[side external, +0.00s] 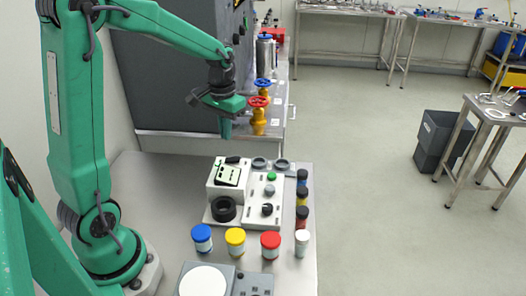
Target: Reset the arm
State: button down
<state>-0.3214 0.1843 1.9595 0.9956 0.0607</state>
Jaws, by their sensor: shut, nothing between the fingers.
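My green arm rises from its base at the left of the side external view and reaches across to the right. My gripper (226,128) points down at the arm's end and looks shut and empty. It hangs in the air above the far part of the bench, touching nothing that I can see. Beneath and in front of it stands a white and grey instrument (262,205) with a green button, a black knob and a black ring.
Jars with blue (201,238), yellow (235,241), red (271,244) and white (302,242) lids line the bench front. Several small jars (302,200) stand at its right edge. A white disc (203,281) sits nearest. A dark grey cabinet (165,75) stands behind my arm.

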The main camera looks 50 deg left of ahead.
jog(key=s+d+r+m+t, duration=0.3)
jog(key=s+d+r+t, duration=0.2)
jog(key=s+d+r, duration=0.4)
jog(key=shift+s+d+t, duration=0.3)
jog(key=shift+s+d, duration=1.4)
jog(key=shift+s, duration=1.25)
